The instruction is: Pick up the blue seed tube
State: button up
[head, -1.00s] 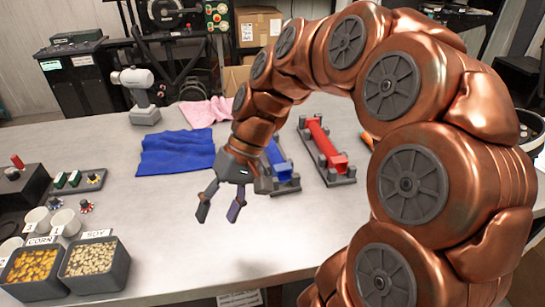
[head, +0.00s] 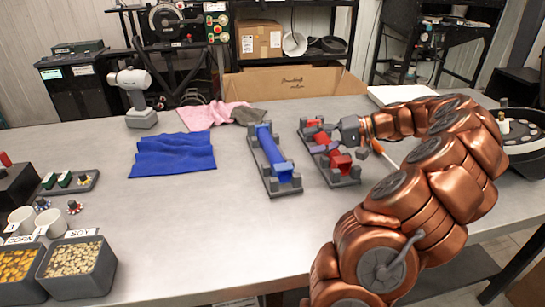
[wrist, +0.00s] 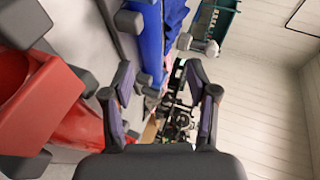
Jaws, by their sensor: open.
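The blue seed tube (head: 269,146) lies lengthwise in a grey cradle (head: 286,187) near the middle of the table. In the wrist view it shows as a blue bar (wrist: 152,40) at the upper middle, beyond my left-hand finger. My gripper (head: 318,141) is to the right of the blue tube, by the red tube, with its fingers pointing left. Its fingers are spread and empty in the wrist view (wrist: 160,80). The blue tube is apart from the gripper.
A red tube (head: 341,161) sits in a second cradle (head: 345,180), close by my gripper; it fills the left of the wrist view (wrist: 45,100). A blue cloth (head: 173,154) lies left of the blue tube. Seed bins (head: 80,268) stand front left. The front middle table is clear.

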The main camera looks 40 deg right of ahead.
aim_at(278, 151)
jog(key=shift+s+d+f, duration=0.2)
jog(key=shift+d, duration=0.5)
jog(key=x, duration=0.5)
jog(key=shift+w+a+p, duration=0.25)
jog(key=shift+w+p, duration=0.05)
jog(key=shift+p, duration=0.05)
jog(key=shift+f+p+x, duration=0.15)
jog(key=shift+p+x, duration=0.1)
jog(key=shift+x, duration=1.3)
jog(key=shift+f+p+x, duration=0.15)
jog(key=shift+p+x, duration=0.05)
jog(key=shift+x, duration=1.3)
jog(key=c, duration=0.9)
